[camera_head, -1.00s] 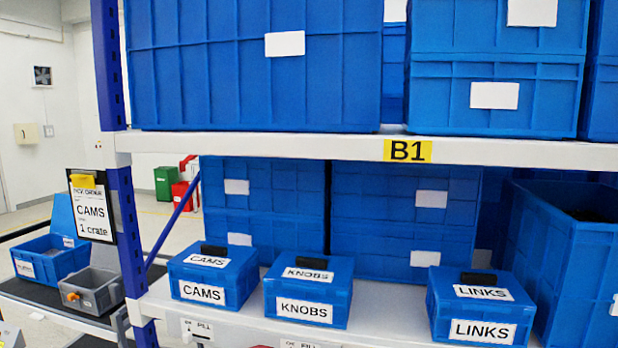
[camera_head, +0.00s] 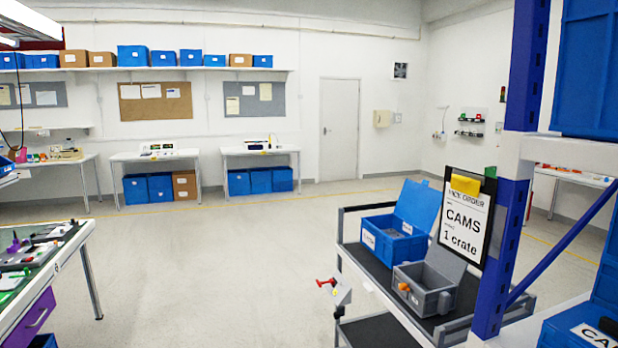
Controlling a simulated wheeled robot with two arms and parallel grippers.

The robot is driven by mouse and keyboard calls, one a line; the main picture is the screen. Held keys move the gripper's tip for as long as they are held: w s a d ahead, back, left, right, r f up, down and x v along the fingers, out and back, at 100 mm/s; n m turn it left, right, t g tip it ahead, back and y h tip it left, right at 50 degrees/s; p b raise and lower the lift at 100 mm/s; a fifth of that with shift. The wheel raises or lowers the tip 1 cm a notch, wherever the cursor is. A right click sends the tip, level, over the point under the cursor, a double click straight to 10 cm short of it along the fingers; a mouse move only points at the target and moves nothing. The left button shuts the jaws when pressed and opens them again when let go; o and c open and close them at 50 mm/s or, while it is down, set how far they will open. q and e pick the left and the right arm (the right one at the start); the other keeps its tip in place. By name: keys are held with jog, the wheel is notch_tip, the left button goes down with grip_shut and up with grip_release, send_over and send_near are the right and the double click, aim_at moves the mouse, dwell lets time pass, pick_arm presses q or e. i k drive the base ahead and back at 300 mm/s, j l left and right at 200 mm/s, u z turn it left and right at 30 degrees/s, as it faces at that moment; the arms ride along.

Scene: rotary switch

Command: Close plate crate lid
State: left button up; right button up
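A blue crate (camera_head: 393,243) stands on the cart with its blue lid (camera_head: 414,204) raised at the back. Its front label is too small to read, so I cannot tell whether it is the plate crate. A smaller grey crate (camera_head: 427,291) with an orange catch (camera_head: 404,287) sits in front of it to the right. Its grey lid (camera_head: 445,264) is also raised. Neither of my grippers is in view.
The cart (camera_head: 371,283) has a dark top and grey rails. A sign reading CAMS, 1 crate (camera_head: 463,226) hangs by the blue shelf post (camera_head: 502,240). The floor (camera_head: 215,270) is open.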

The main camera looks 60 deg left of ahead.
aim_at(418, 203)
jog(key=i+j+u, duration=0.15)
jog(key=j+u, duration=0.25)
jog(key=i+j+u, duration=0.1)
jog(key=u, duration=0.25)
jog(key=i+j+u, duration=0.2)
jog(key=u, duration=0.2)
